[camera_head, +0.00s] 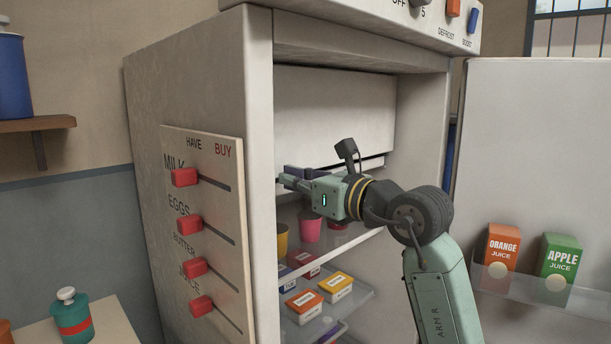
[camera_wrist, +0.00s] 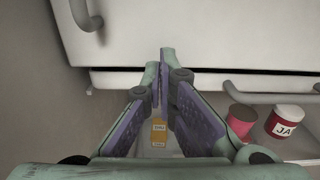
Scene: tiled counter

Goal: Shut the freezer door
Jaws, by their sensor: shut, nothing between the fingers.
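The freezer door (camera_head: 335,110) is a plain white panel across the upper part of the open refrigerator's inside. A dark gap shows along its lower edge, so it does not look flush there. In the wrist view the white panel (camera_wrist: 210,35) fills the top, with a grey handle at its left. My gripper (camera_head: 286,178) is inside the refrigerator, below and in front of the panel, pointing left. In the wrist view its fingers (camera_wrist: 163,65) come together near the gap, with nothing between them. I cannot tell whether they touch the panel.
The large refrigerator door (camera_head: 540,150) stands open at the right, with juice cartons (camera_head: 500,249) on its shelf. Under my gripper are a pink cup (camera_head: 310,228) and several small boxes (camera_head: 336,286). The refrigerator's left wall (camera_head: 200,90) stands close to my fingertips.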

